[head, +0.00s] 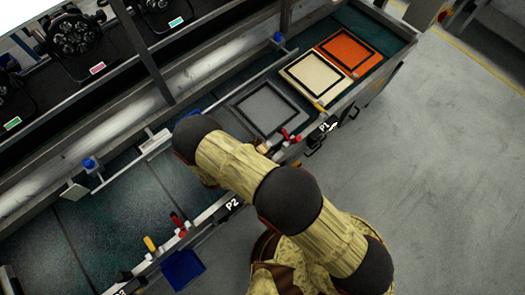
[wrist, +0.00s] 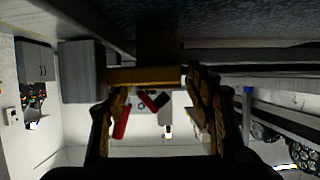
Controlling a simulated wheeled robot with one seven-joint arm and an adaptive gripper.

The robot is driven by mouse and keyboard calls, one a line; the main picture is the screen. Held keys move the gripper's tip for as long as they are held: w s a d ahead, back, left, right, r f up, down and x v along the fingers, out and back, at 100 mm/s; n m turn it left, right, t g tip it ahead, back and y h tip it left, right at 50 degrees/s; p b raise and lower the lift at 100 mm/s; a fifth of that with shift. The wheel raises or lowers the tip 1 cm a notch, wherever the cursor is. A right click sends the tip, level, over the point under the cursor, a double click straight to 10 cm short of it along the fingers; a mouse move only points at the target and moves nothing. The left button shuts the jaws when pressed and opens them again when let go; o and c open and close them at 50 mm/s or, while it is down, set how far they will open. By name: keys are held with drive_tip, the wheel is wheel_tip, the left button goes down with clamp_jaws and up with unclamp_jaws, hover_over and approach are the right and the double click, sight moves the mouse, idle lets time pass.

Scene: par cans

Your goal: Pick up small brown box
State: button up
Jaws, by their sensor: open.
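The small brown box (wrist: 145,76) shows in the wrist view as a brown block near the top centre, in front of my fingers. My gripper (wrist: 158,88) is open, one patterned finger on each side of the picture's middle. The box appears close to the space between the fingertips; I cannot tell whether they touch it. In the head view my arm reaches over the bench and hides most of the gripper. A small tan shape shows beside the arm there, too small to identify.
Red-handled items (head: 285,133) lie by the bench's front rail. A grey tray (head: 266,109), a cream tray (head: 315,76) and an orange tray (head: 349,48) lie along the bench. A blue bin (head: 182,269) hangs at the front. Stage lights (head: 74,36) stand behind.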

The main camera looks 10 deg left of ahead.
drive_tip(key=c, duration=1.1)
drive_tip(key=shift+c, duration=0.7)
